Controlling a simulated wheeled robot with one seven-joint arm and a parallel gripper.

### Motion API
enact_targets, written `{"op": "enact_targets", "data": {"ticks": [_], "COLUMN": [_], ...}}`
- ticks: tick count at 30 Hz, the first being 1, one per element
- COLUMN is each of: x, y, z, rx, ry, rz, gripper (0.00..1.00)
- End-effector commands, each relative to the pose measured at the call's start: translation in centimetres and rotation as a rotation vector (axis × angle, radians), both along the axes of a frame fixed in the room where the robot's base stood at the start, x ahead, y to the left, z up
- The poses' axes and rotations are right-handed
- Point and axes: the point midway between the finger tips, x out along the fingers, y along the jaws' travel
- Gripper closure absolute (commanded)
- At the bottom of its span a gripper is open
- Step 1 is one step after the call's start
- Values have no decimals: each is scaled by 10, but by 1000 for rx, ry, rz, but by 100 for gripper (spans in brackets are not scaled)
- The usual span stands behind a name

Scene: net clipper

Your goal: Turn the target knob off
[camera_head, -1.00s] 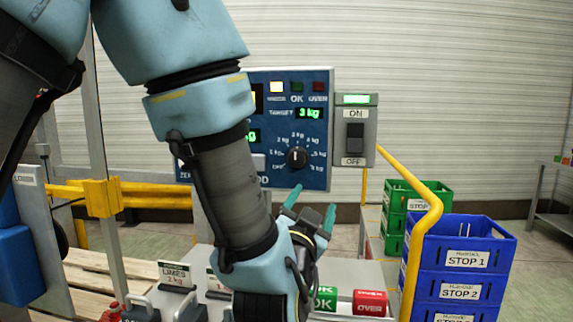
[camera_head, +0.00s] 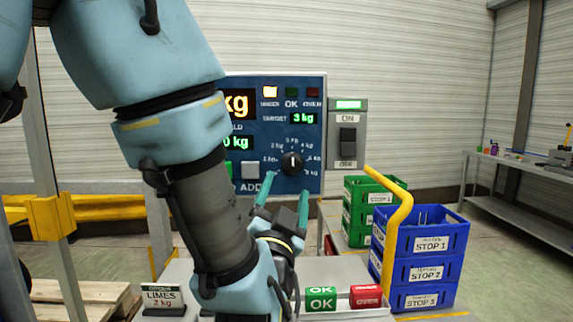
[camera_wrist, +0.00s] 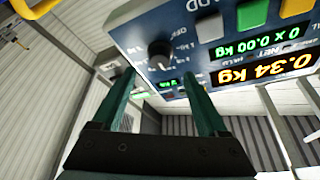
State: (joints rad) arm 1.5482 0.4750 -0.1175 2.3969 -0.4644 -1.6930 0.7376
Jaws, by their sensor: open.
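The target knob (camera_head: 291,163) is a round black dial with a white pointer mark, on the lower right of the blue control panel (camera_head: 265,185). The pointer stands roughly upright, among kg labels. The target display (camera_head: 303,118) reads 3 kg. My gripper (camera_head: 285,200) is open and empty, its two teal fingers pointing up just below the knob. In the wrist view the knob (camera_wrist: 160,54) shows upside down, beyond and between the open fingers (camera_wrist: 160,88), apart from them. The fingers do not visibly touch the panel.
A grey ON/OFF switch box (camera_head: 347,135) stands right of the panel. A yellow rail (camera_head: 400,215) rises in front of the green crates (camera_head: 357,190) and blue crates (camera_head: 430,240). Green OK and red blocks (camera_head: 365,297) lie below. The space before the knob is otherwise clear.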

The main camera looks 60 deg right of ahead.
Motion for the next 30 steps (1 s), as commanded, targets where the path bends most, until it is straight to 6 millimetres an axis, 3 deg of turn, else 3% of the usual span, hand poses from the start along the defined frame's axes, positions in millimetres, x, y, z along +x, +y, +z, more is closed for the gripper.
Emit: {"op": "enact_targets", "data": {"ticks": [6, 12, 24, 30], "x": [17, 26, 29, 29], "y": [-36, -57, -63, -63], "z": [19, 24, 25, 25], "rx": [-1, 0, 0, 0], "ry": [0, 0, 0, 0], "rz": [1, 0, 0, 0], "gripper": [24, 24, 24, 46]}}
